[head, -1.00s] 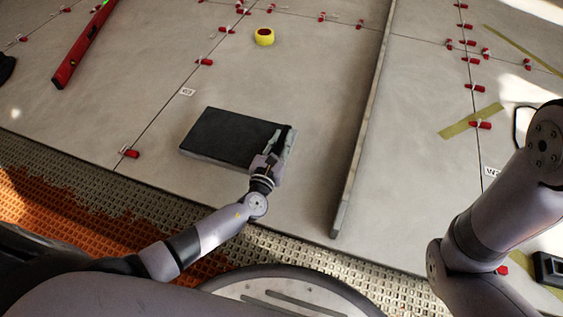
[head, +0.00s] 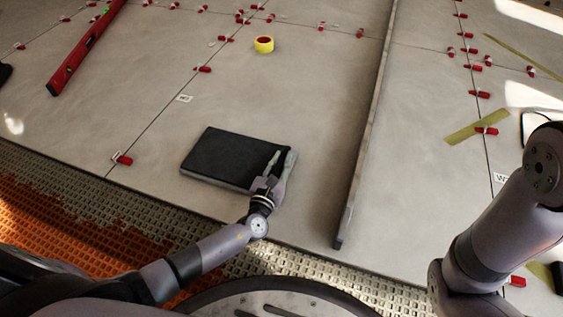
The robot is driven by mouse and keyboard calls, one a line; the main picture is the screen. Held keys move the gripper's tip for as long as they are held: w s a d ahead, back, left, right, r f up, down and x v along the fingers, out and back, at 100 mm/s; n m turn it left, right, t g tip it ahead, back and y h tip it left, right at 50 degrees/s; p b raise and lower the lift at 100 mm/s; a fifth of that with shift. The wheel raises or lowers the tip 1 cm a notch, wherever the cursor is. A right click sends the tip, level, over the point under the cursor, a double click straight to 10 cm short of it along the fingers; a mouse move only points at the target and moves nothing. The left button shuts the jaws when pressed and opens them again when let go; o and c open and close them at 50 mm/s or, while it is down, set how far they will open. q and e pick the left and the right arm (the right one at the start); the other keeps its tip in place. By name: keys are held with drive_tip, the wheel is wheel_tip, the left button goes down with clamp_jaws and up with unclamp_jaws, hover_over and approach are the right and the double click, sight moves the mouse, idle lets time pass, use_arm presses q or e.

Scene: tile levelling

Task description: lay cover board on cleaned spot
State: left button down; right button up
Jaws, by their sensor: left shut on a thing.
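The cover board (head: 226,157) is a black-topped slab with a pale edge, in the middle of the head view. It lies flat on or just above the grey tiles; I cannot tell whether it touches them. My left gripper (head: 274,168) is shut on its right end, with a finger over the top. The cleaned spot cannot be made out and may be under the board. My right arm shows at the right, but its gripper is outside the picture.
A long straight bar (head: 366,130) lies right of the board. Red levelling wedges (head: 123,159) line the joints. Orange notched adhesive (head: 50,225) is in front.

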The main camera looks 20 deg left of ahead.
use_arm(q)
drive_tip(key=c, duration=1.5)
unclamp_jaws()
